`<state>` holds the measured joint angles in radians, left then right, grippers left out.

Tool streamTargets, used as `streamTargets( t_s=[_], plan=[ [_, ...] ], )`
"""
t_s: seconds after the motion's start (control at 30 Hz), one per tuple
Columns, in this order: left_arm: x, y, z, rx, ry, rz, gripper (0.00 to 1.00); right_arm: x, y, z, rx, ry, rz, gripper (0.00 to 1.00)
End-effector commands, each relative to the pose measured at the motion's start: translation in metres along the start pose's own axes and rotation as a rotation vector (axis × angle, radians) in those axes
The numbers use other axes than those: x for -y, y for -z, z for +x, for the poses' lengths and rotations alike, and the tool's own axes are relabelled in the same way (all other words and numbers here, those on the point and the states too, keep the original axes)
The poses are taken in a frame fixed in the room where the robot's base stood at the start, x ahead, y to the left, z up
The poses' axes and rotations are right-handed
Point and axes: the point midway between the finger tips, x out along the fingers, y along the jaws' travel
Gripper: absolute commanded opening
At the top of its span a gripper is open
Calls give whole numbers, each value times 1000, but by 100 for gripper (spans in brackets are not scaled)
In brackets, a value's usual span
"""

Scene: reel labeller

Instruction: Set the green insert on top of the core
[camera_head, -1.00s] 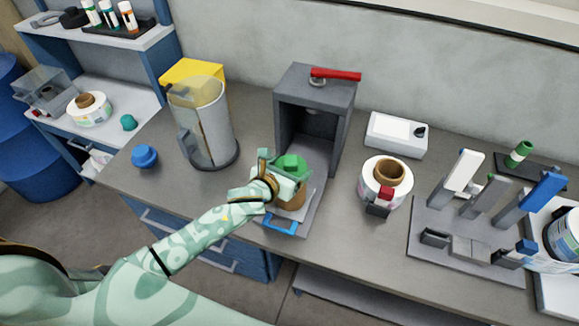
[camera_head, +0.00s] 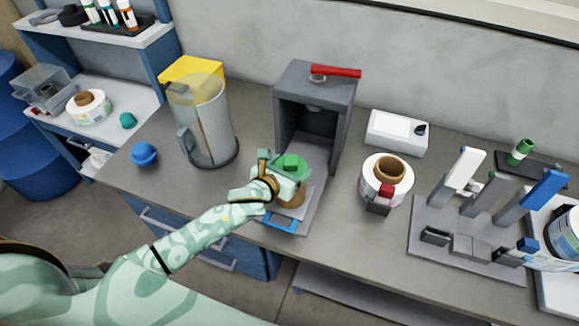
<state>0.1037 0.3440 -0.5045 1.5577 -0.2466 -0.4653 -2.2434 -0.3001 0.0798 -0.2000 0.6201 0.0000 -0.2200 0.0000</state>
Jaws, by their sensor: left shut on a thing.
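The green insert (camera_head: 291,163) is in the grasp of my left gripper (camera_head: 284,178), which is shut on it. The insert is right at the top of the brown core (camera_head: 294,196). The core stands on the grey sliding tray (camera_head: 310,205) with a blue handle, in front of the dark grey press. My gripper hides part of the insert and the core's left side, so I cannot tell whether the insert is fully seated. My right gripper is not in view.
The grey press (camera_head: 315,95) with a red lever stands behind the tray. A labelled reel (camera_head: 370,187) and a white box (camera_head: 397,132) are to the right. A clear-fronted cylinder (camera_head: 207,122) and a blue knobbed piece (camera_head: 144,154) are to the left.

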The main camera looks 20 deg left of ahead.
Motion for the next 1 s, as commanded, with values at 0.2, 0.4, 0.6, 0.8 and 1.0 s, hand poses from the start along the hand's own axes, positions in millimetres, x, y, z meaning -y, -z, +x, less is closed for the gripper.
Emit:
streamTargets(
  t_s=[0.2,0.4,0.6,0.8,1.0],
  plan=[
    [0,1,1,0,0,0,89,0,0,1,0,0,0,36],
    [0,1,0,-1,0,0,89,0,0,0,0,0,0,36],
    [0,-1,-17,-2,0,-1,89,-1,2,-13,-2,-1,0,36],
    [0,-1,-36,-2,0,0,89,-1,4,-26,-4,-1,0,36],
    [0,-1,-56,-2,0,0,89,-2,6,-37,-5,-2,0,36]
  ],
)
